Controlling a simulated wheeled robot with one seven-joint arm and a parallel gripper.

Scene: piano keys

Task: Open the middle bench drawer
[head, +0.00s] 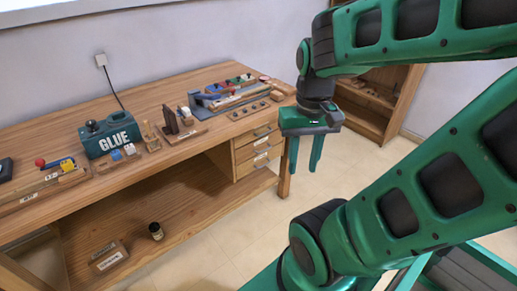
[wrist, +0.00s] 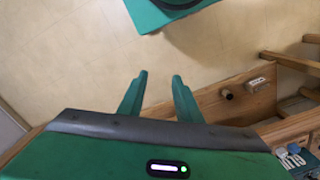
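The wooden bench (head: 150,88) has a stack of three drawers under its right end. The middle drawer (head: 247,151) looks shut, flush with the top drawer (head: 246,138) and the bottom drawer (head: 244,170). Small pale and dark details show on the fronts; their shape is too small to tell. My gripper (head: 303,171) hangs with its fingers down, just right of the drawer stack in the head view and apart from it. In the wrist view its two fingers (wrist: 158,77) are spread with nothing between them. I cannot make out the middle drawer in the wrist view.
A green glue machine (head: 110,135) and several tools stand on the bench top. A jar (head: 156,231) and a box (head: 108,257) sit on the lower shelf. A wooden cabinet (head: 397,92) stands behind at the right. Open floor (head: 240,232) lies in front of the bench.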

